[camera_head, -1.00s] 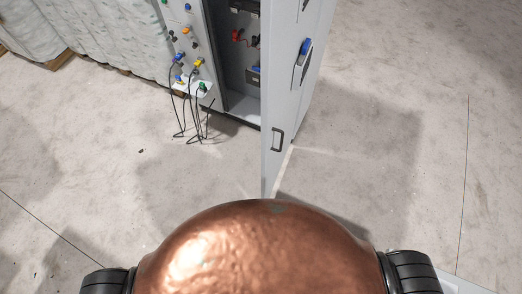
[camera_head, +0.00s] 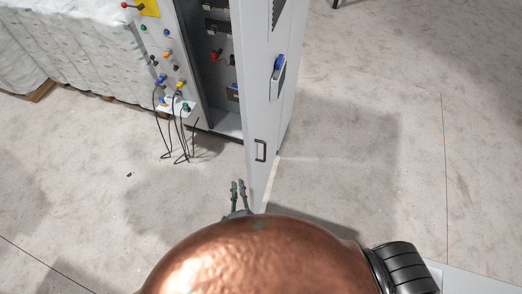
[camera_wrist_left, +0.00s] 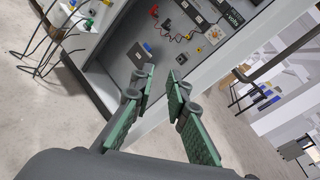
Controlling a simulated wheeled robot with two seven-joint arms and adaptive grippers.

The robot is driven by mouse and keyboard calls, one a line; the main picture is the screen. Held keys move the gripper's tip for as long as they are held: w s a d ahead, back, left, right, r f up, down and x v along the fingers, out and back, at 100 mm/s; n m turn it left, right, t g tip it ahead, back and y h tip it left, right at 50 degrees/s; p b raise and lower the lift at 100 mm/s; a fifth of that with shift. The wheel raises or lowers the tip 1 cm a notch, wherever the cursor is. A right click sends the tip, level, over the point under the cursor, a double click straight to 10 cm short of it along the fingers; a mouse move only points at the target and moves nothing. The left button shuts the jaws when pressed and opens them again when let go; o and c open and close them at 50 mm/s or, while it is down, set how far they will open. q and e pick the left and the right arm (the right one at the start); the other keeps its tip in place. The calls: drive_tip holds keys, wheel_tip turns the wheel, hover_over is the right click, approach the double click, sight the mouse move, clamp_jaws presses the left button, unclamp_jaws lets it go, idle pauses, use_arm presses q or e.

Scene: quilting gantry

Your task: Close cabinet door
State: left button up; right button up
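The grey cabinet door (camera_head: 262,110) stands open in the head view, its edge toward me, with a dark handle (camera_head: 261,151) low on its outer face. The open cabinet (camera_head: 226,122) is to the left of the door. My left gripper (camera_head: 238,183) shows just left of the door's lower end, on the inner side. In the left wrist view its two green-padded fingers (camera_wrist_left: 160,82) are apart with nothing between them, in front of the cabinet's inside. I cannot tell whether it touches the door. My right gripper is not in view.
A panel of coloured plugs with hanging black cables (camera_head: 172,135) is left of the opening. Pallet loads under pale wrapping (camera_head: 75,50) stand at the far left. The concrete floor (camera_head: 360,150) right of the door is clear.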

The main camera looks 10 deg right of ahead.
sight(265, 153)
use_arm(q)
drive_tip(key=s+d+r+m+h+b, duration=0.15)
drive_tip(key=d+r+m+h, duration=0.25)
drive_tip(key=d+r+m, duration=0.75)
drive_tip(key=w+r+n, duration=0.1)
drive_tip(key=w, duration=0.1)
drive_tip(key=w+n, duration=0.1)
drive_tip(key=w, duration=0.1)
drive_tip(key=w+r+n, duration=0.1)
drive_tip(key=w+n, duration=0.1)
drive_tip(key=w, duration=0.1)
drive_tip(key=shift+d+r, duration=0.35)
drive_tip(key=shift+d, duration=0.05)
clamp_jaws()
drive_tip(key=shift+a, duration=0.1)
